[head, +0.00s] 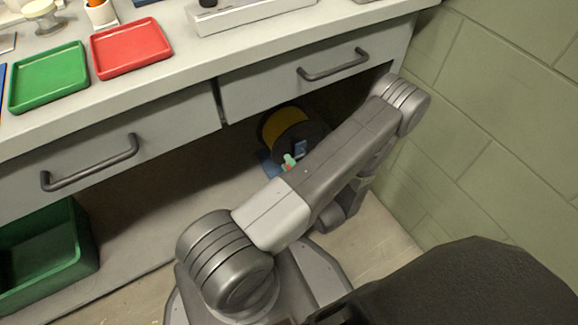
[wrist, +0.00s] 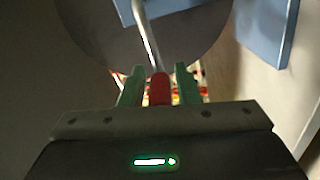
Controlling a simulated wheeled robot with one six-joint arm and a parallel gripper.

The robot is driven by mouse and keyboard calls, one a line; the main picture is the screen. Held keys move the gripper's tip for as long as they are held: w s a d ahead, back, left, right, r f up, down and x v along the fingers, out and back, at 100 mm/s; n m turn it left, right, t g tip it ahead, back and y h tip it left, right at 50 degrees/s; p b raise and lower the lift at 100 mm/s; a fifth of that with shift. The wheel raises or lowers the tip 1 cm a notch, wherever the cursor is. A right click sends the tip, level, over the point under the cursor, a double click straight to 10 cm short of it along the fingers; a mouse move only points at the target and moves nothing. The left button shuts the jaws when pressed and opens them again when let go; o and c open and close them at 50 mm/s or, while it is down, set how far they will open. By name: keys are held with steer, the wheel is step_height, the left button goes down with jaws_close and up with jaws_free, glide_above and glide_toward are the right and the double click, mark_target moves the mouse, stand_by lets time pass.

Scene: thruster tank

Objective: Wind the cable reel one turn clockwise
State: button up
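The cable reel (head: 283,124) stands on the floor under the bench, with a yellow winding and dark flanges. My arm partly hides it. In the wrist view its dark round flange (wrist: 150,45) fills the upper middle. A metal crank rod (wrist: 147,32) runs down to a red crank handle (wrist: 160,89). My gripper (wrist: 159,80) has its two green fingers on either side of the red handle. They are very close to it, but I cannot tell whether they press on it. One green finger also shows in the head view (head: 290,161).
Blue stand parts (wrist: 266,28) are at the upper right of the wrist view. The bench drawers (head: 310,80) with dark handles overhang the reel. A green crate (head: 75,245) is at the lower left, and a block wall (head: 500,110) is close on the right.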

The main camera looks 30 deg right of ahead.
steer(key=shift+o, duration=0.7)
steer(key=s+d+p, duration=0.1)
steer(key=s+p, duration=0.2)
steer(key=s, duration=1)
steer(key=shift+s, duration=0.4)
